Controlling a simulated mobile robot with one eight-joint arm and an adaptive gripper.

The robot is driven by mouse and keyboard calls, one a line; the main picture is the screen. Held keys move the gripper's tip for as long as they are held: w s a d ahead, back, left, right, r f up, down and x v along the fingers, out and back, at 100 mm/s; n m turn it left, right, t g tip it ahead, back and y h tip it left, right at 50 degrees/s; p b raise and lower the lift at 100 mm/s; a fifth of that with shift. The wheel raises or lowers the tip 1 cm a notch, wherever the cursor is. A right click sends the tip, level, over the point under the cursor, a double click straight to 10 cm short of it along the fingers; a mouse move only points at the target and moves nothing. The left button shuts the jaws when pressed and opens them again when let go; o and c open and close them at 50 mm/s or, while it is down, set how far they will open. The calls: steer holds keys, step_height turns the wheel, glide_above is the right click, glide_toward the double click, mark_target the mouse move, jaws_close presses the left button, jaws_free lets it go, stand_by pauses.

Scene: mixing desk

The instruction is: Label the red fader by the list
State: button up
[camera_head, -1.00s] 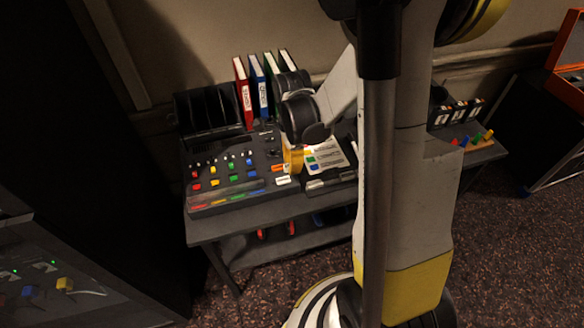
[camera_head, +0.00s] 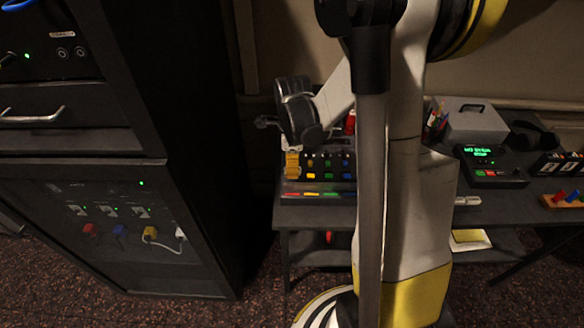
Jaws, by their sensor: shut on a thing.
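My gripper (camera_head: 293,165), with yellow fingers, hangs at the left end of the mixing panel (camera_head: 320,197) and covers part of its left side. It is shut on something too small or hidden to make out. The panel shows several coloured knobs and a strip of coloured marks along its front. A red mark (camera_head: 291,194) lies at the strip's left end, just below my gripper. I cannot tell which piece is the red fader. The list is not visible; my arm and column hide the desk's middle.
A dark rack (camera_head: 100,160) with plugs and cables stands close on the left.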

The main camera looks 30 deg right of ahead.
mark_target(292, 184)
steer(key=shift+f+b, duration=1.55)
steer(key=shift+f, duration=0.8)
steer(key=shift+f+b, duration=0.3)
steer(key=shift+b, duration=0.15)
steer(key=o, duration=0.9)
